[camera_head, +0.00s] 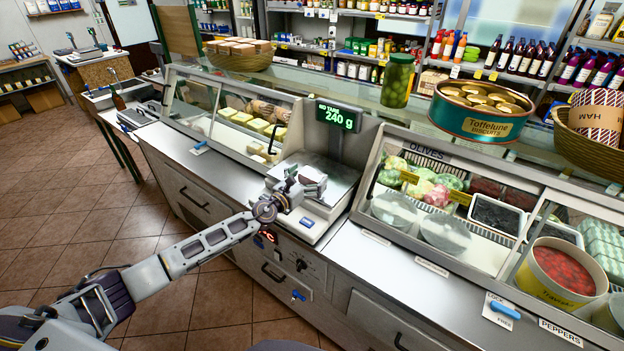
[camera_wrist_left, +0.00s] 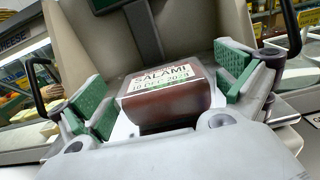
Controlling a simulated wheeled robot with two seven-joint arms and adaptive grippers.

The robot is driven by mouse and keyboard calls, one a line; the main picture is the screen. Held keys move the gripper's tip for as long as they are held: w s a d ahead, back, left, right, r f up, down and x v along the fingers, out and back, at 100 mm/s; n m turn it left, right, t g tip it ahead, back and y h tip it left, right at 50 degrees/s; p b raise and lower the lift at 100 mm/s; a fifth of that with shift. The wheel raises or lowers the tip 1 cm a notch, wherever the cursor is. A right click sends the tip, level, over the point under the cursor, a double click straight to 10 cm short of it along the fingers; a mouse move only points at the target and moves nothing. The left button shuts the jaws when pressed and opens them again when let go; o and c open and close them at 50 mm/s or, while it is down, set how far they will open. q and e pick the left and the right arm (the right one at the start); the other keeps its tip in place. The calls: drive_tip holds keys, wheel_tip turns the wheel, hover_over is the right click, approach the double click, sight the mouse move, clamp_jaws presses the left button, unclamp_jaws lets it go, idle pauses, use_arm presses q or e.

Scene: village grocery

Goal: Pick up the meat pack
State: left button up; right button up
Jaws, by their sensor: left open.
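The meat pack (camera_wrist_left: 168,98) is a dark red-brown block with a white label reading SALAMI. In the left wrist view it sits on the scale between the green pads of my left gripper (camera_head: 306,183), with a visible gap on each side. The gripper is open and just over the scale (camera_head: 318,205) in the head view, where it hides the pack. The scale's display (camera_head: 338,116) reads 240 g. My right gripper is not in view.
The scale stands between a glass cheese case (camera_head: 235,125) on the left and an olives case (camera_head: 440,190) on the right. A pickle jar (camera_head: 397,82) and biscuit tin (camera_head: 481,108) stand behind. The steel counter front (camera_head: 400,262) is mostly clear.

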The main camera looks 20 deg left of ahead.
use_arm(q)
drive_tip(key=shift+x, duration=0.85)
drive_tip(key=shift+c, duration=0.3)
drive_tip(key=c, duration=0.9)
